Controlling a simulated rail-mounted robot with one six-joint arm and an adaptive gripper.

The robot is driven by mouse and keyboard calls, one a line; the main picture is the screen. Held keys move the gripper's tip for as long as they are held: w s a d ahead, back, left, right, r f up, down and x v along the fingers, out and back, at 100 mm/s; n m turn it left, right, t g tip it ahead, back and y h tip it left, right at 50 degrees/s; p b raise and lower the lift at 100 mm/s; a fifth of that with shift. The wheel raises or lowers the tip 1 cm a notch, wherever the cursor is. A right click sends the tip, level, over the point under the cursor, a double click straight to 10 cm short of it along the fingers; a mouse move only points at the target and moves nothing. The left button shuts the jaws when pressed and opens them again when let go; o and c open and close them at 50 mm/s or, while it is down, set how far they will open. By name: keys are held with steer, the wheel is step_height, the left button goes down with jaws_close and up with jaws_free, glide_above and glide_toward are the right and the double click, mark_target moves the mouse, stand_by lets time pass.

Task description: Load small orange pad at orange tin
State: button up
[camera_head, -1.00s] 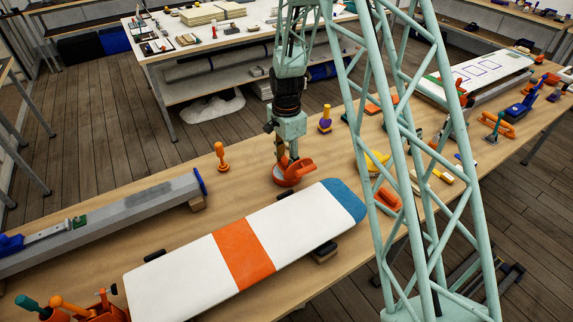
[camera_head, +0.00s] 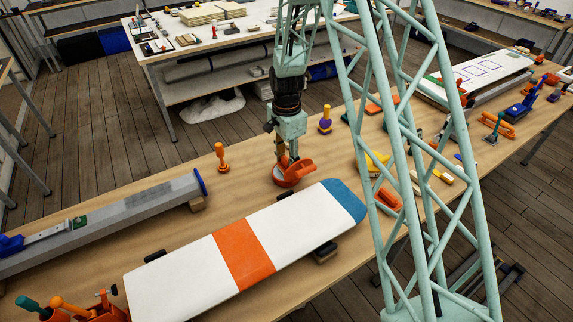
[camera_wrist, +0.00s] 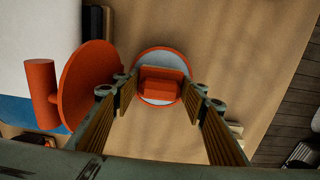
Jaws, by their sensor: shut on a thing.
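The small orange pad (camera_wrist: 163,86) is a blocky orange piece between my fingertips in the wrist view. My gripper (camera_wrist: 161,92) is shut on it, with one finger on each side. The orange tin (camera_wrist: 141,56) is round with an orange rim and a grey inside, and lies directly under the pad. I cannot tell whether the pad touches the grey surface. An orange disc with a knob (camera_wrist: 88,82) stands tilted beside the tin. In the head view my gripper (camera_head: 288,158) points down at the tin (camera_head: 287,181); the pad is hard to make out there.
A white board with orange and blue bands (camera_head: 190,265) lies in front of the tin. An orange peg-like tool (camera_head: 221,157) stands to the left and a purple-and-yellow one (camera_head: 325,121) behind right. A long grey beam (camera_head: 130,208) lies at left.

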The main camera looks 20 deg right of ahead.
mark_target(287, 161)
steer(key=shift+r+p, duration=1.1)
steer(key=shift+r, duration=2.15)
steer(key=shift+f+n+b, duration=0.1)
steer(key=shift+n+b, duration=0.2)
steer(key=n+b, duration=0.2)
steer(key=shift+n, duration=0.3)
steer(key=n+b, duration=0.3)
steer(key=shift+s+n, duration=0.15)
steer(key=shift+n, duration=0.25)
steer(key=n+b, duration=0.2)
steer(key=n, duration=0.1)
steer(key=n+b, duration=0.1)
steer(key=n, duration=0.1)
steer(key=shift+s+b, duration=0.35)
steer(key=shift+b, duration=0.05)
steer(key=shift+s+n+b, duration=0.15)
steer(key=shift+n+b, duration=0.55)
steer(key=shift+n, duration=0.6)
